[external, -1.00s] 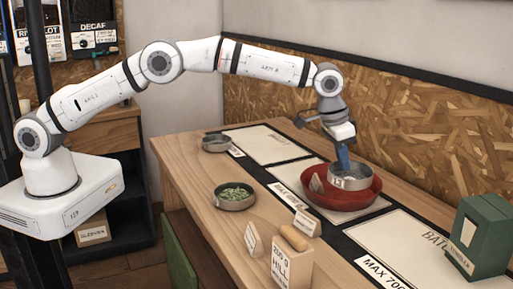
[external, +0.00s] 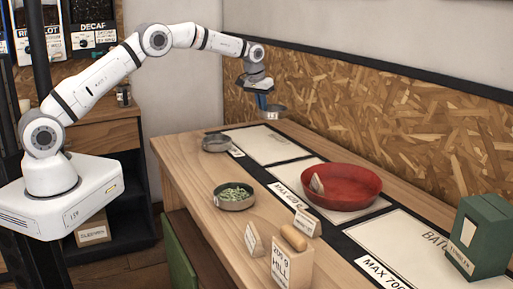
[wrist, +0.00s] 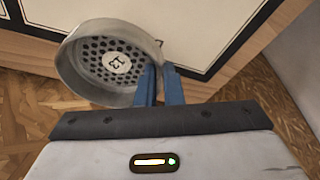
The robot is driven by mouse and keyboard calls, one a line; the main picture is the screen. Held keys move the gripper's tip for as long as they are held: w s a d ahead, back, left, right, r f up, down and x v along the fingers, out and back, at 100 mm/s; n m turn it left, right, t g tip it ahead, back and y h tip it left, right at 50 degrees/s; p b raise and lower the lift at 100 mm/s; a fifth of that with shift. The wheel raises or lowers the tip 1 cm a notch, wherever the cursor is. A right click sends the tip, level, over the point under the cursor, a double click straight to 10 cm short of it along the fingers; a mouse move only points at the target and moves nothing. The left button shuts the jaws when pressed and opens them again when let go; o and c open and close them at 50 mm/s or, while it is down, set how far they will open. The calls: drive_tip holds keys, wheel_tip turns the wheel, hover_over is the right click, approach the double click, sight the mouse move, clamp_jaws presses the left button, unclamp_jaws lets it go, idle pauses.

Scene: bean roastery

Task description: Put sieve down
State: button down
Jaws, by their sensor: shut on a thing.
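The sieve (external: 274,112) is a shallow grey metal pan with a perforated bottom. My gripper (external: 262,101) is shut on its rim and holds it in the air above the far part of the table. In the wrist view the blue fingers (wrist: 160,84) pinch the sieve wall, and the sieve (wrist: 88,72) shows its holes and a round label reading 13. The sieve looks empty.
A red bowl (external: 365,186) with a pale piece in it stands on the middle mat. A grey round pan (external: 215,146) stands at the far left, beside a bare pale mat (external: 268,146). A dish of green beans (external: 234,204) stands in front. A green box (external: 482,235) stands at right.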

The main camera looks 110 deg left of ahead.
drive_tip(key=s+a+n, duration=0.2)
drive_tip(key=s+a, duration=0.2)
drive_tip(key=s, duration=0.5)
drive_tip(key=x, duration=0.3)
drive_tip(key=p+x, duration=0.1)
drive_tip(key=x, duration=0.1)
drive_tip(key=shift+s+d+f, duration=0.2)
drive_tip(key=shift+s+d, duration=0.2)
drive_tip(key=shift+f+p, duration=0.45)
drive_tip(key=shift+f, duration=2.05)
drive_tip(key=c, duration=1.6)
unclamp_jaws()
drive_tip(key=shift+o, duration=0.2)
drive_tip(key=shift+r, duration=0.1)
drive_tip(key=w+b+v, duration=0.1)
drive_tip(key=b+v, duration=0.1)
drive_tip(key=v, duration=1)
drive_tip(key=shift+s, duration=0.3)
drive_tip(key=shift+r, duration=0.1)
